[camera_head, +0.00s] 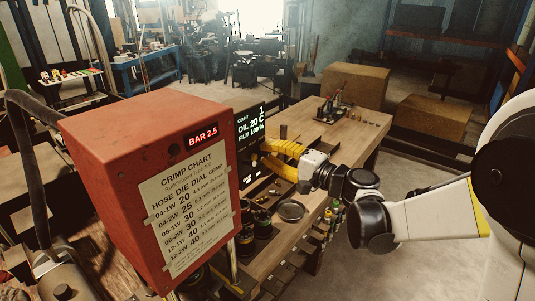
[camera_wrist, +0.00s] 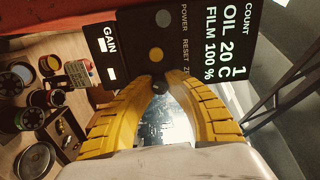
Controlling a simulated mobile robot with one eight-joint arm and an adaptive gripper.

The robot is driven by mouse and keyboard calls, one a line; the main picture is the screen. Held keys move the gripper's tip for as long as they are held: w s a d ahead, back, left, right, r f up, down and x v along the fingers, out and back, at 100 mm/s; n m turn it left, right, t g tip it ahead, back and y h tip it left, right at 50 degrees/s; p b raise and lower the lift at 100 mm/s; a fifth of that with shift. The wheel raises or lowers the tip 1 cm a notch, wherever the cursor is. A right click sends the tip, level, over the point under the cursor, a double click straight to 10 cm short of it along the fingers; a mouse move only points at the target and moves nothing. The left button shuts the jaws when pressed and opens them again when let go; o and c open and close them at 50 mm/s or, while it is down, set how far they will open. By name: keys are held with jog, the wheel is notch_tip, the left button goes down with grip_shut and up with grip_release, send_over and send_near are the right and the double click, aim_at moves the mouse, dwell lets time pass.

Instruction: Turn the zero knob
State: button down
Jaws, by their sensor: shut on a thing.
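The black control panel (camera_wrist: 205,22) on the side of the red crimper reads "COUNT 1", "OIL 20 C" and "FILM 100 %" in the wrist view. A small dark knob (camera_wrist: 158,87) sits beside the label that starts "ZE", partly hidden. My gripper (camera_wrist: 159,82) has its yellow fingers shut on this knob, one fingertip on each side. In the head view my gripper (camera_head: 265,156) reaches the panel (camera_head: 247,122) from the right, and its fingers hide the knob there.
The red crimper housing (camera_head: 140,125) carries a crimp chart and a "BAR 2.5" display. The wooden bench (camera_head: 310,130) holds a round dish (camera_head: 291,210) and small parts below my gripper.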

jog(key=c, duration=1.3)
grip_release()
jog(key=v, duration=1.2)
